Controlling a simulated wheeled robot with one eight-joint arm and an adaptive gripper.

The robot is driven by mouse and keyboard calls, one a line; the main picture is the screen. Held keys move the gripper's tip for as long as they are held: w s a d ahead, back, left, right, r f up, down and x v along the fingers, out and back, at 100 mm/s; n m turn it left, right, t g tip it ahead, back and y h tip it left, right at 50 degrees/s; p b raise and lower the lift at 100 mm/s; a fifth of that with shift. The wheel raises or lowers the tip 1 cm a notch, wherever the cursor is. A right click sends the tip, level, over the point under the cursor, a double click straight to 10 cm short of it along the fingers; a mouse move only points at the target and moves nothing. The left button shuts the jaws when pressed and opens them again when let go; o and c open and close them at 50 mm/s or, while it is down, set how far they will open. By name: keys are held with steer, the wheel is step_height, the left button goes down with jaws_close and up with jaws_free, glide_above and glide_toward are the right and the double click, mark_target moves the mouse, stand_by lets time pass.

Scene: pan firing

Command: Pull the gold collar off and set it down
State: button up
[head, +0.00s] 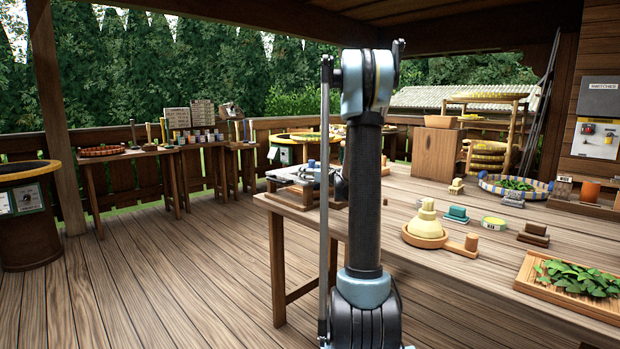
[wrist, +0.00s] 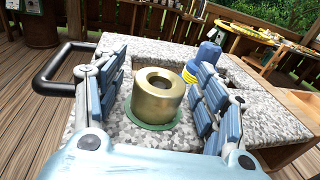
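The gold collar (wrist: 158,100) is a short brass-coloured cylinder with a round hole in its top. It stands upright on a green round base (wrist: 140,138) on a speckled grey stone block (wrist: 245,115). My gripper (wrist: 157,92) is open, with one padded blue finger on each side of the collar. A narrow gap shows between the pads and the collar, so I see no grip on it. In the head view my arm stands in front, and I cannot make out the collar or the gripper there.
A blue-and-yellow capped piece (wrist: 200,62) stands just behind the right finger. A black bar handle (wrist: 62,75) sticks out at the left. In the head view the wooden table (head: 400,190) holds a tan stacked piece on a dish (head: 425,230) and a leaf tray (head: 575,283).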

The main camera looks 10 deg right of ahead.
jaws_close()
steer(key=shift+r, duration=0.35)
steer(key=shift+r, duration=2)
steer(key=shift+r, duration=1.95)
